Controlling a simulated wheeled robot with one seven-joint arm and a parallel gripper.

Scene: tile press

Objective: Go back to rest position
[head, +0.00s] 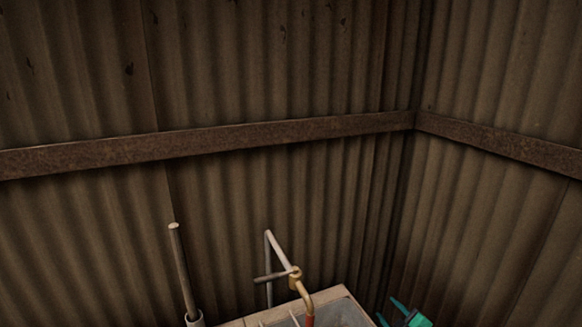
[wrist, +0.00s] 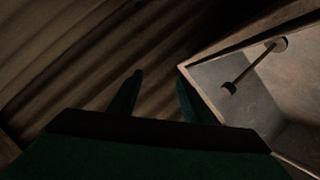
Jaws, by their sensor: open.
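My gripper (head: 389,310) shows at the bottom edge of the head view, right of centre, as green fingers and part of a green body. It is just right of a wooden-rimmed trough (head: 331,292). In the wrist view its two dark green fingers (wrist: 159,80) stand apart with nothing between them. The right finger is beside the corner of the trough (wrist: 240,40) in that view; I cannot tell whether they touch. The rest of my arm is out of the head view.
A tap with a bent pipe (head: 304,292) stands over the trough. A wooden pole (head: 182,265) rises from a pale holder to the left. A short rod with dark round ends (wrist: 252,66) is inside the trough. Corrugated walls (head: 270,60) meet in a corner behind.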

